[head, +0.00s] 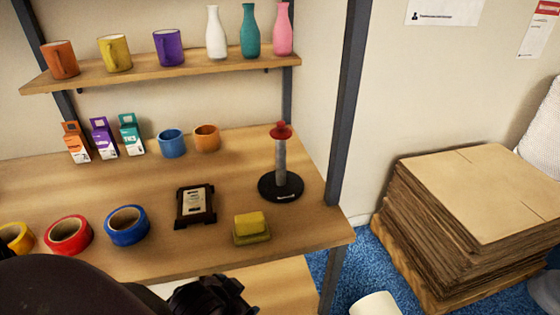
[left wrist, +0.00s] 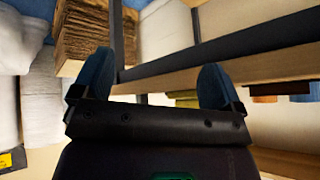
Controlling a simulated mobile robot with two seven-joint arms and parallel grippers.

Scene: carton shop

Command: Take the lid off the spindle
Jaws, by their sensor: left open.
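A spindle (head: 280,163) with a grey upright post and a round black base stands near the right end of the wooden table. A red lid (head: 281,131) with a small knob sits on top of the post. My left gripper (left wrist: 152,80) shows in the left wrist view with its two blue-tipped fingers apart and nothing between them. In the head view a dark part of my own arm is at the bottom left, well short of the spindle; its fingertips cannot be made out there. My right gripper is not in view.
On the table (head: 240,165), a yellow block on a holder (head: 250,228) and a dark framed stand (head: 195,204) lie in front of the spindle. Tape rolls (head: 127,225), cups (head: 172,143) and small cartons (head: 103,138) stand leftward. A dark shelf post (head: 347,100) rises to the right.

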